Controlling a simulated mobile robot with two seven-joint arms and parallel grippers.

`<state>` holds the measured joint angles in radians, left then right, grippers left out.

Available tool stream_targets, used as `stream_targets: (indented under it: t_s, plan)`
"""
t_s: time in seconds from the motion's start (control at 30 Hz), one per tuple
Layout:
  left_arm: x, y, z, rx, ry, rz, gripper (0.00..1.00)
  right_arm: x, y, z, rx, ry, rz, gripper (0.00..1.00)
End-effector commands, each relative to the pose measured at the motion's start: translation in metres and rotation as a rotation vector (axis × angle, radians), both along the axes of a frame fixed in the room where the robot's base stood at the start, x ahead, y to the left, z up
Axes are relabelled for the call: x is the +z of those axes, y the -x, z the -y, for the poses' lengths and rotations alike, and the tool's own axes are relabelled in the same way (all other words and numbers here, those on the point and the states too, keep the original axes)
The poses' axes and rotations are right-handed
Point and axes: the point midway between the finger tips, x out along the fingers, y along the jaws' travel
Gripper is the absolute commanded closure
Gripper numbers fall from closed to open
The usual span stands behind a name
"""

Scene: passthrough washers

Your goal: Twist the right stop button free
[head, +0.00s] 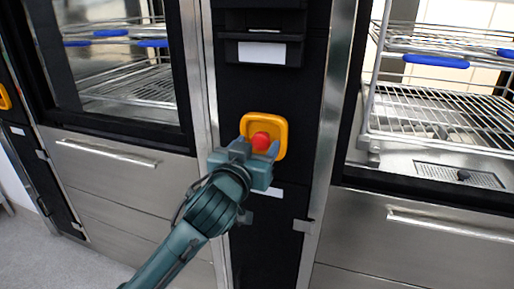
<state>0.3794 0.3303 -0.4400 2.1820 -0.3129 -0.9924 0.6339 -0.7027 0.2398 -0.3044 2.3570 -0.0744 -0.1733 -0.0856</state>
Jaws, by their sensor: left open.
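A red stop button (261,142) sits on a yellow plate (281,128) on the black panel between the two washers. My left gripper (255,155) is at the lower part of the yellow plate, just below and in front of the red button. It is open. Its fingers partly cover the lower edge of the plate, and I cannot tell whether they touch the button. At the far left edge, part of another yellow plate (4,98) shows on a black panel. My right gripper is not in view.
Steel drawers with bar handles (105,153) flank the black panel (290,99). The right washer's opening shows wire racks (440,118) with blue handles (436,61). A black holder with a white label (262,52) juts out above the button. Grey floor shows at lower left.

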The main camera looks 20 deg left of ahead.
Motion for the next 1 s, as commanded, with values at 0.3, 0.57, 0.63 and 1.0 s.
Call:
stream_targets:
  t_s: [0.3,0.57,0.63,1.0]
  plan:
    - [0.0,-0.0121,0.0004,0.0,0.0,-0.001,0.42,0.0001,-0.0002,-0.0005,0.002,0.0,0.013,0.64]
    - [-0.0001,-0.0118,0.0004,0.0,0.0,-0.001,0.52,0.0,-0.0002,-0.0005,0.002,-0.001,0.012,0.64]
    - [-0.0002,-0.0117,0.0004,0.0,0.0,-0.001,0.58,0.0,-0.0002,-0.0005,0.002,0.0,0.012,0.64]
    - [-0.0002,-0.0116,0.0004,0.0,0.0,-0.001,0.86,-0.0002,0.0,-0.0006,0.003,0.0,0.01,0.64]
